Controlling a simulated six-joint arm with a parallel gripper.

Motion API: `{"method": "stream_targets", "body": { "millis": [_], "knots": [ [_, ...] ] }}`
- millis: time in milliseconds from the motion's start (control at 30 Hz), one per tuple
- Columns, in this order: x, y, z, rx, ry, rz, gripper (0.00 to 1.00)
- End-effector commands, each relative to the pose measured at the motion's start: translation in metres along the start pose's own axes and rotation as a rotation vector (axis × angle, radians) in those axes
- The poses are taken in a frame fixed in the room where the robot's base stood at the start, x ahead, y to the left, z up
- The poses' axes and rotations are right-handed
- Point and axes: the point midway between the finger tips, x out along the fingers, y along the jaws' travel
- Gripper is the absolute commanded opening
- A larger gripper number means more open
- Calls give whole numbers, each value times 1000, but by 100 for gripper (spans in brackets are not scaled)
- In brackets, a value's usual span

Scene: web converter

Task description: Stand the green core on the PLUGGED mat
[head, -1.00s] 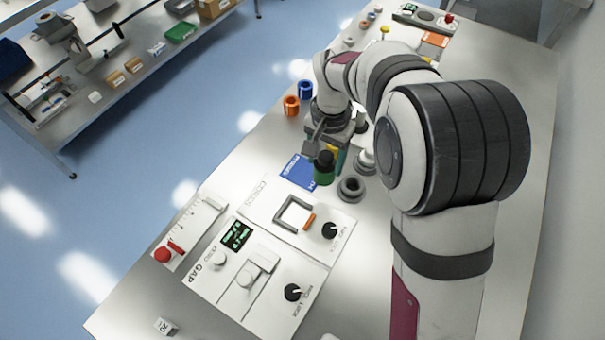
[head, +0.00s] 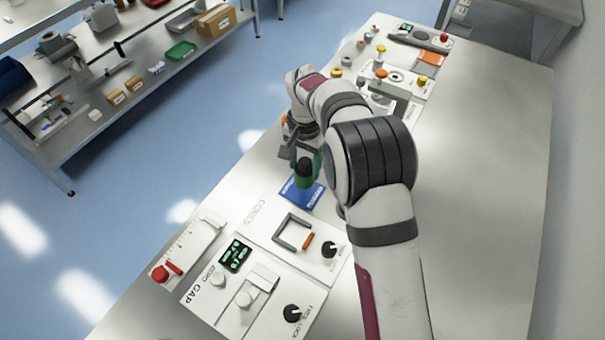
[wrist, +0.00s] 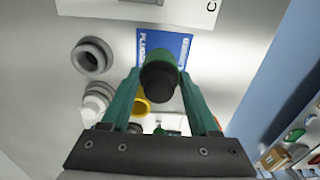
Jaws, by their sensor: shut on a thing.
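The green core (head: 304,181) with a black plug in its upper end is held upright between the fingers of my gripper (head: 306,165). It also shows in the wrist view (wrist: 158,58), where the black plug faces the camera and the green fingers close on its sides. The blue PLUGGED mat (head: 314,198) lies on the bench right by the core in the head view. In the wrist view the mat (wrist: 181,47) shows behind and right of the core. The core overlaps part of the mat in both views. I cannot tell whether its hidden lower end touches the mat.
The CORES panel with a grey frame (head: 279,231) and the GAP panel (head: 205,296) with knobs lie nearer on the bench. A grey ring (wrist: 80,60), a pale stepped piece (wrist: 97,99) and a yellow ring (wrist: 139,109) stand near my gripper. The bench's right side is clear.

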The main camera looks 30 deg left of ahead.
Motion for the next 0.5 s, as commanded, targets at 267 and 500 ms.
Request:
{"method": "stream_targets", "body": {
  "millis": [267,500],
  "knots": [
    [41,-5,1,1,-1,1,14],
    [43,-5,1,1,1,0,14]
  ]
}}
